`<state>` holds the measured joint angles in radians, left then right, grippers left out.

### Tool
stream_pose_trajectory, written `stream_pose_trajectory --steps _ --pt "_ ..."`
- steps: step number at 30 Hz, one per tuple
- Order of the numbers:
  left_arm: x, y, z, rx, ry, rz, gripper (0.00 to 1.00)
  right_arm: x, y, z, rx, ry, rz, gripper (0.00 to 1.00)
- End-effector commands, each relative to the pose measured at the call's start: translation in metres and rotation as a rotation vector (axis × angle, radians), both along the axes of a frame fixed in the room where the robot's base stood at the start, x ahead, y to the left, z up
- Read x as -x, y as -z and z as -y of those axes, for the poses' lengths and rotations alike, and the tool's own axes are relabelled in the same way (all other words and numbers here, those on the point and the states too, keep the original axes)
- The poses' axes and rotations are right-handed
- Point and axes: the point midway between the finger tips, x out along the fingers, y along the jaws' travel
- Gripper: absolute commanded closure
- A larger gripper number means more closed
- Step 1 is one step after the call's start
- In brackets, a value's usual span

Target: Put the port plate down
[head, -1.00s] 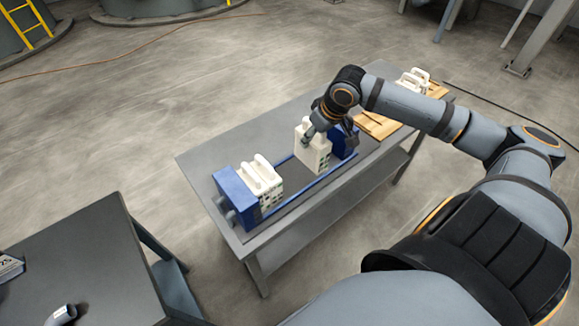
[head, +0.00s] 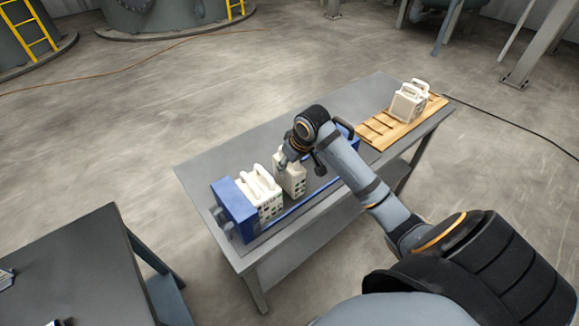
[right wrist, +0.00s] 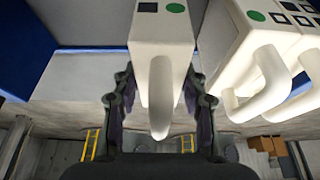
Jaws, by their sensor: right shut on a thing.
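My right gripper (head: 289,158) is shut on the handle of a white port plate (head: 291,178), which hangs upright between the blue end blocks of the press. In the right wrist view the plate's handle (right wrist: 161,95) lies between the two fingers, and a green dot and a dark square show on its top. A stack of white plates (head: 262,192) stands against the near blue end block (head: 235,207), with a small gap to the held plate. These plates also show in the right wrist view (right wrist: 265,55) at the right. Whether the held plate rests on the rails is unclear. My left gripper is out of view.
The press stands on a grey table (head: 205,165). A wooden rack (head: 382,130) at the table's far right end holds more white plates (head: 408,103). The far blue end block is partly hidden by my right arm. Another dark table (head: 75,265) stands at lower left.

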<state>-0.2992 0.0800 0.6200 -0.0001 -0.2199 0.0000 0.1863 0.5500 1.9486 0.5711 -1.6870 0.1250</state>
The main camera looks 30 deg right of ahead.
Motion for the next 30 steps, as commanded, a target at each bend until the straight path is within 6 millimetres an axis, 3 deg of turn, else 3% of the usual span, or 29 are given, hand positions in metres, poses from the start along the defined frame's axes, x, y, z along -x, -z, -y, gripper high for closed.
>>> stream_pose_trajectory --steps 3,11,12,17,26,30 --pt "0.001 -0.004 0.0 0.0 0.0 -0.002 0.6 0.0 0.014 0.0 -0.001 0.0 0.0 1.0" --pt "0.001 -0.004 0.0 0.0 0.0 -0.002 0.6 0.0 0.016 0.0 0.0 -0.001 0.002 1.0" --pt "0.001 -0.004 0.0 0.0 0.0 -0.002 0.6 0.0 0.018 0.0 0.0 0.0 0.0 0.56" --pt "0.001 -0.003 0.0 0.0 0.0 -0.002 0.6 0.0 0.017 0.0 0.0 -0.001 0.001 0.35" --pt "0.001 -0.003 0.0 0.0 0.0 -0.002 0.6 0.0 0.016 0.0 0.0 -0.001 0.001 0.35" --pt "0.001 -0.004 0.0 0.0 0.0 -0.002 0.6 0.005 0.001 0.002 0.004 0.0 0.005 0.35"
